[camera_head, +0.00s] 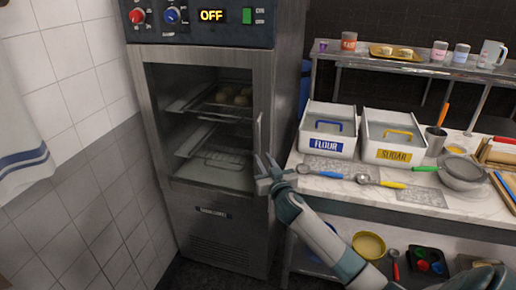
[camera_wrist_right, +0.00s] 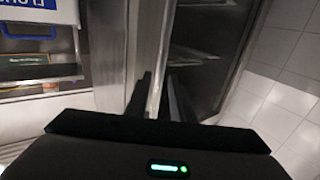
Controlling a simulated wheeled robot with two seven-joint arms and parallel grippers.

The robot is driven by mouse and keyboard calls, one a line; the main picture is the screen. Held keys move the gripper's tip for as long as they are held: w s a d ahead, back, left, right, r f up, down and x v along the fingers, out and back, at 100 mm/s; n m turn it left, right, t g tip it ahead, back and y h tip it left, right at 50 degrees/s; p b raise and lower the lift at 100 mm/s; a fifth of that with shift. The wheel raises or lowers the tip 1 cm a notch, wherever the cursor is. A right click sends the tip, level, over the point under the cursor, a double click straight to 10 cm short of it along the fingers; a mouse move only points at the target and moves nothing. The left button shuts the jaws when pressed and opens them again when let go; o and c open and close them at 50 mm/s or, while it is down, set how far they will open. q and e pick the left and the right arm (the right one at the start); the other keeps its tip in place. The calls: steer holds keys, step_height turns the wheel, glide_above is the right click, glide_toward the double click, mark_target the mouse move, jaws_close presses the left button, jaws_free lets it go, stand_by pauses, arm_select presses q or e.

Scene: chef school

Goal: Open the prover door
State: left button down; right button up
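The prover is a tall steel cabinet with a lit "OFF" display (camera_head: 212,15). Its windowed door (camera_head: 219,185) looks shut, and racks with a tray show behind the pane. A slim vertical handle (camera_head: 259,134) runs along the door's right edge. My right gripper (camera_head: 264,163) is at the handle's lower end, fingers pointing toward the door. In the right wrist view its two dark fingers (camera_wrist_right: 159,92) are apart, with a pale metal upright between or behind them; I cannot tell if they touch the handle. My left gripper is out of view.
Right of the prover is a counter (camera_head: 316,188) with a flour bin (camera_head: 327,142), a sugar bin (camera_head: 393,153), measuring spoons and a sieve (camera_head: 462,172). A shelf above holds cups. A tiled wall (camera_head: 75,150) and hanging towel (camera_head: 20,150) are at left.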

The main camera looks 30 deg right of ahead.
mark_target(259, 152)
steer(key=shift+p+x, duration=0.7)
steer(key=shift+x, duration=2.6)
jaws_close()
